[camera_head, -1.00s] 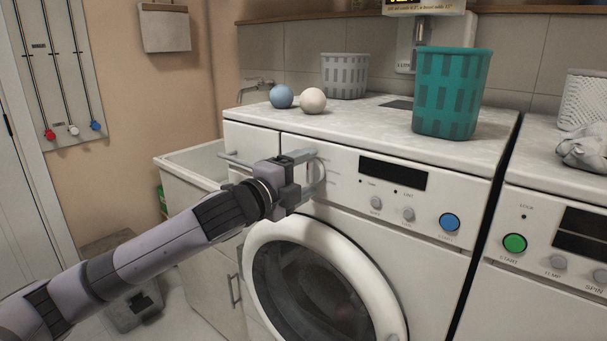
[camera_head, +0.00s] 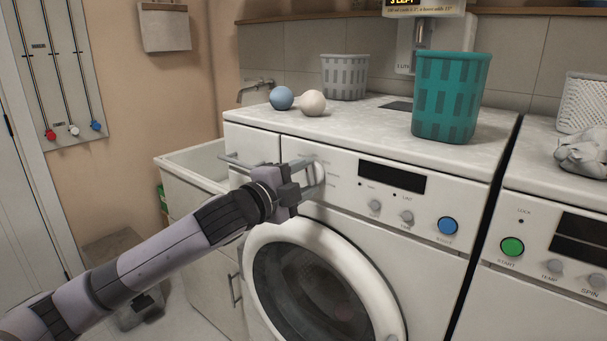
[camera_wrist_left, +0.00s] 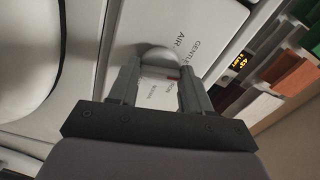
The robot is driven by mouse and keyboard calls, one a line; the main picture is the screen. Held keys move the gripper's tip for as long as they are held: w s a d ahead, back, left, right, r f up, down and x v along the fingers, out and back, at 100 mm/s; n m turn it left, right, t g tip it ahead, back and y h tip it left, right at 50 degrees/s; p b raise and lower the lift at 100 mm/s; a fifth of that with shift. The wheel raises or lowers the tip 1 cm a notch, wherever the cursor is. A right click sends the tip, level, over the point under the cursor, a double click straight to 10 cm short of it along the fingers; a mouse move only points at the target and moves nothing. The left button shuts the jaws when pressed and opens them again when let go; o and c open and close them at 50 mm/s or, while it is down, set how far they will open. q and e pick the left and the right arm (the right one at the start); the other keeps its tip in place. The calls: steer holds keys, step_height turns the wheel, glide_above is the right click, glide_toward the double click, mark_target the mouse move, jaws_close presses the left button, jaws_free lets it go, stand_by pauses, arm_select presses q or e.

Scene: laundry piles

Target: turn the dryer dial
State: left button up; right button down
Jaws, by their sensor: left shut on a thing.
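The dryer (camera_head: 340,224) is the white machine in the middle, with a round door below its control panel. Its large pale dial (camera_head: 319,172) sits at the left of the panel, partly hidden by my gripper. My left gripper (camera_head: 311,175) is shut on the dial from the front. The left wrist view shows one grey finger on either side of the dial (camera_wrist_left: 160,53), with the printed words GENTLE and AIR beyond it. A small red mark shows between the fingers. My right gripper is in neither view.
A teal basket (camera_head: 450,98), a grey basket (camera_head: 344,77) and two balls (camera_head: 313,103) stand on the dryer top. Small knobs and a blue button (camera_head: 448,226) lie right of the dial. A second machine (camera_head: 547,215) stands at the right, a sink (camera_head: 190,165) at the left.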

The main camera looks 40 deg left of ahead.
arm_select(q)
steer(key=shift+n+p, duration=0.6)
steer(key=shift+n, duration=0.6)
steer(key=shift+n+p, duration=0.7)
steer(key=shift+n, duration=0.7)
steer(key=o, duration=1.1)
steer(key=shift+c, duration=0.2)
steer(key=s+b, duration=0.1)
steer(key=s, duration=0.6)
steer(key=shift+a, duration=0.25)
